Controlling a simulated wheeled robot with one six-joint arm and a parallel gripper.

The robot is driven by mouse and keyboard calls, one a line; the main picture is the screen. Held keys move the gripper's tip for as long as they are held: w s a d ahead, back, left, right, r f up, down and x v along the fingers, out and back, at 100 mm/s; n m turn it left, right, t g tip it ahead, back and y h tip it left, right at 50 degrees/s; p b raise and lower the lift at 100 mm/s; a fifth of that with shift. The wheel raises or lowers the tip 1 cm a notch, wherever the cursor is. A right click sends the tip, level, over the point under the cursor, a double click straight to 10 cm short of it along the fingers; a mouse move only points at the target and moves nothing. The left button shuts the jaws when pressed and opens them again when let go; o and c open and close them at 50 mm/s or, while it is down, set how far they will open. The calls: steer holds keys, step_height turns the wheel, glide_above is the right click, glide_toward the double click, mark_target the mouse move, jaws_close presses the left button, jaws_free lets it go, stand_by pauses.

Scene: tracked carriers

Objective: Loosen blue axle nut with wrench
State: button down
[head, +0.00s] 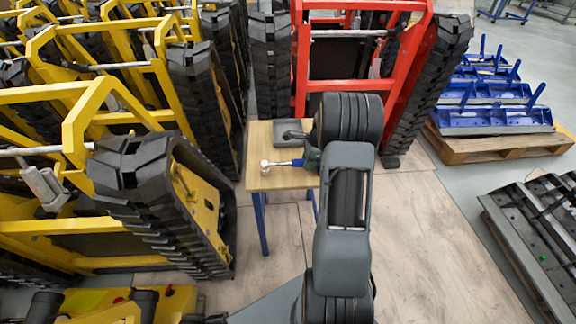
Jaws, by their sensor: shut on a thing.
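A wrench (283,164) with a silver head and a blue handle is at the top of a small wooden table (262,148). My gripper (301,161) is shut on the wrench's handle end, with the silver head pointing left. I cannot tell whether the wrench touches the tabletop. My arm hides the right part of the table. I cannot make out a blue axle nut in this view.
A dark tray (290,131) sits at the back of the table. A yellow tracked carrier (200,195) stands close on the left, a red one (301,60) behind. Blue parts lie on a pallet (490,150) at right.

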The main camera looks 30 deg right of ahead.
steer(key=shift+r+p, duration=3)
steer(key=shift+r, duration=0.5)
step_height(320, 180, up, 8)
steer(key=p, duration=0.7)
steer(key=s, duration=2)
